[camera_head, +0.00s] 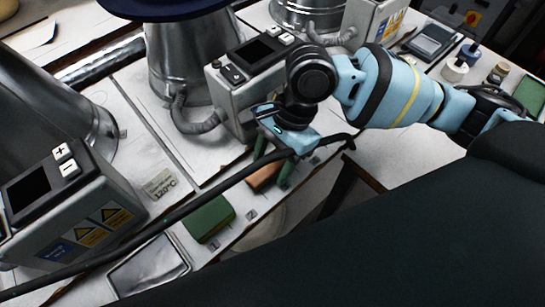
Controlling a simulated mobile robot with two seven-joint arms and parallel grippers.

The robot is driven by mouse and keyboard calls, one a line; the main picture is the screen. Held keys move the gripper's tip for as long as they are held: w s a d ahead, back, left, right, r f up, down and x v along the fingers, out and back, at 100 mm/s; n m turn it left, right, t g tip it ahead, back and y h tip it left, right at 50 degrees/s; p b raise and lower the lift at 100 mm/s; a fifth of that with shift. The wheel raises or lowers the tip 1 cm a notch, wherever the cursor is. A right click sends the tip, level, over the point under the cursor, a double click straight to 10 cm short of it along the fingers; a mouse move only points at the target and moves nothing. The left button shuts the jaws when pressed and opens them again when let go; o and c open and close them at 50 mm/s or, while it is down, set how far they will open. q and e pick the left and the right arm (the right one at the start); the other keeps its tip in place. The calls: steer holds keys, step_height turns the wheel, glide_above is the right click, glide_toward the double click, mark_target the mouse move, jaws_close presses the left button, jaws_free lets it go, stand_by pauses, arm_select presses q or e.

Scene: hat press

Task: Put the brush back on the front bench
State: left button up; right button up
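A brown, wood-coloured block, which looks like the brush (264,177), shows at the front edge of the white bench (225,155), near the middle of the view. My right gripper (275,160) points down right at it, with teal-green fingers close against its upper and right sides. The wrist and a black bar in front hide part of the fingers. I cannot tell whether they are closed on the block or whether it rests on the bench. Its bristles are not visible. My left gripper is not in view.
A green pad (208,218) and a metal tray (150,266) lie along the front edge. Grey control boxes (75,205) and metal press cones (180,65) stand behind. A long black bar (190,208) crosses the view. Small jars (455,70) stand at the right back.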

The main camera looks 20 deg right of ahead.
steer(key=shift+o, duration=0.2)
steer(key=shift+r, duration=0.2)
arm_select(q)
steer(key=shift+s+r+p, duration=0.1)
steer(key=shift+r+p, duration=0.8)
steer(key=shift+p, duration=0.25)
arm_select(e)
steer(key=v, duration=1.1)
steer(key=shift+r, duration=0.35)
steer(key=shift+d, duration=0.1)
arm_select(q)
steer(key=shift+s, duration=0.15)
arm_select(e)
steer(key=shift+f, duration=0.1)
